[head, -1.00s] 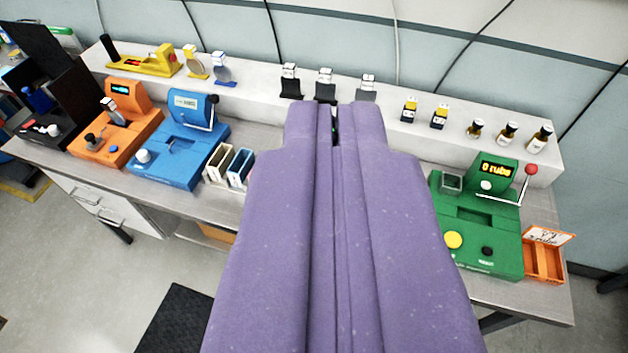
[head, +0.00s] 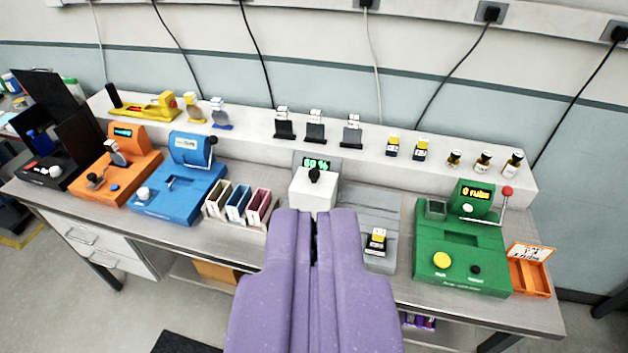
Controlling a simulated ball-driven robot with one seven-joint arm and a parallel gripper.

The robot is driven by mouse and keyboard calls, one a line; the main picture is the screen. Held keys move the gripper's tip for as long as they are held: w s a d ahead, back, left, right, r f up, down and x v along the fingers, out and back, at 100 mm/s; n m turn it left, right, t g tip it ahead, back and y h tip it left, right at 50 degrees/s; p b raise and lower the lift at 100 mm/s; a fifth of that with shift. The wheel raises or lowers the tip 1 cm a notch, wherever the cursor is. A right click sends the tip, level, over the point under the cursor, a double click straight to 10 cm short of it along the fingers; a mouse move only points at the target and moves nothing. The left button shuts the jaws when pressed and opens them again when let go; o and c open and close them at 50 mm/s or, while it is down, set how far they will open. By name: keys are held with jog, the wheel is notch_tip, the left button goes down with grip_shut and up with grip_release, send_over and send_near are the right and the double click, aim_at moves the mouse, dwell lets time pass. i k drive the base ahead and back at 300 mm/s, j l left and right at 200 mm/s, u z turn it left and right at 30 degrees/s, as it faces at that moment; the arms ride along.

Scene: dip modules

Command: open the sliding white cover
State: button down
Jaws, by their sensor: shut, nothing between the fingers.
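The white cover (head: 312,193) is a box-like block with a black knob (head: 315,174) on top. It sits on a grey module (head: 372,204) in the middle of the bench, below a small green-lit display (head: 316,163). My gripper (head: 315,212) is purple, shut and empty. Its tips show just below the cover's front in the picture; I cannot tell whether they touch it. The gripper hides the lower left part of the grey module. A small black-and-white bottle with a yellow label (head: 376,240) stands on the module's right part.
A green machine (head: 458,250) with a red-knobbed lever stands to the right, beside an orange box (head: 530,275). A rack of coloured slots (head: 240,203), a blue machine (head: 178,190) and an orange machine (head: 118,170) stand left. Several small items line the back shelf (head: 255,130).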

aim_at(313, 190)
jog(key=i+l, duration=0.1)
jog(key=i, duration=0.7)
jog(key=i+l+u, duration=0.1)
jog(key=i, duration=0.65)
